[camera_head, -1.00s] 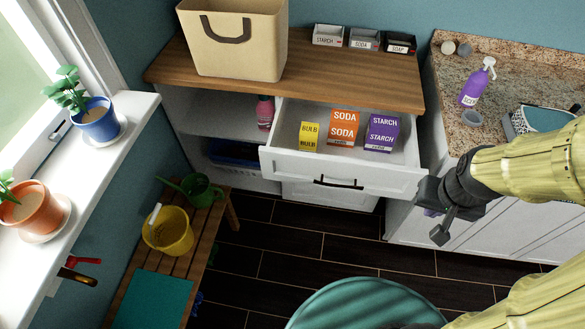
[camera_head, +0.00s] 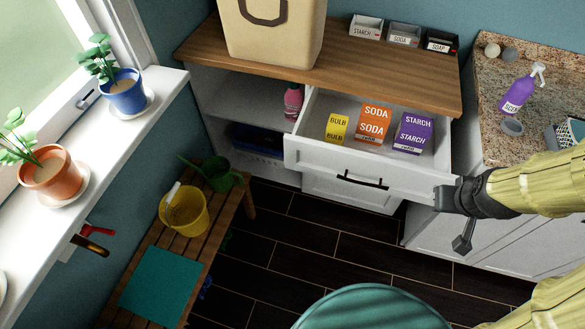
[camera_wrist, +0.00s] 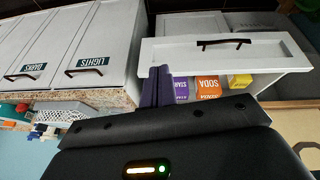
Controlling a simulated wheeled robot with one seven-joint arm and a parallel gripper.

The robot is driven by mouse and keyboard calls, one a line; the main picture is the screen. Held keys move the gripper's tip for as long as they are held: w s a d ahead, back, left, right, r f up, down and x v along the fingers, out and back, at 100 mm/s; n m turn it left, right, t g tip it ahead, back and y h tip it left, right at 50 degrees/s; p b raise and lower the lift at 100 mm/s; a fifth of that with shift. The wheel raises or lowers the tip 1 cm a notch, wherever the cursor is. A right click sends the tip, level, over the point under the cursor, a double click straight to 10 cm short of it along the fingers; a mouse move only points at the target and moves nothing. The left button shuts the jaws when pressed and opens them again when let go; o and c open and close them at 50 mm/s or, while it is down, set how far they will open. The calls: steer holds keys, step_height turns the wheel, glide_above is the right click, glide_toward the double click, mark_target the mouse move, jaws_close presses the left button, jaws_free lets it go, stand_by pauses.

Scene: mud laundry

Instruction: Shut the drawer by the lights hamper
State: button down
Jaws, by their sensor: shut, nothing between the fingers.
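The white drawer (camera_head: 370,178) with a dark bar handle (camera_head: 362,180) stands pulled out under the wooden top; its front also shows in the wrist view (camera_wrist: 225,57). Inside are a yellow bulb box (camera_head: 337,127), an orange soda box (camera_head: 373,125) and a purple starch box (camera_head: 412,133). My gripper (camera_head: 442,198) is shut and empty at the right end of the drawer front; contact cannot be told. Its fingers show beside the drawer's edge in the wrist view (camera_wrist: 157,80). The lights hamper front (camera_wrist: 110,45), labelled LIGHTS, is left of the drawer there.
A granite counter (camera_head: 500,110) with a purple spray bottle (camera_head: 518,92) stands at right. A beige bag (camera_head: 270,35) sits on the wooden top (camera_head: 400,75). A slatted bench (camera_head: 190,245) is at left, and a round teal top (camera_head: 370,308) in front. Dark floor (camera_head: 320,245) is open between.

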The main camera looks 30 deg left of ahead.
steer(key=w+a+f+n+t+y+b, duration=0.25)
steer(key=a+f+n+b, duration=0.35)
steer(key=a, duration=0.3)
steer(key=w+a+f+n+t+y+b, duration=0.2)
steer(key=w+a+f+n+y+b, duration=0.1)
steer(key=a+f+n, duration=0.5)
steer(key=s+a+f+n+y+b, duration=0.4)
steer(key=s+a+n, duration=0.1)
steer(key=a, duration=0.3)
steer(key=s+a+f+n+y+b, duration=0.4)
steer(key=a+n+y+b, duration=0.1)
steer(key=a+n, duration=0.1)
steer(key=shift+s+a+f+n, duration=0.2)
steer(key=shift+s+a+n, duration=0.15)
steer(key=shift+a, duration=0.5)
steer(key=shift+w+a+b, duration=0.1)
steer(key=shift+b, duration=0.3)
glide_toward(286, 155)
steer(key=s+a, duration=0.1)
steer(key=a, duration=0.3)
steer(key=w, duration=0.2)
steer(key=w+a, duration=0.1)
steer(key=w, duration=0.1)
steer(key=shift+f+b, duration=0.1)
steer(key=shift+b, duration=0.25)
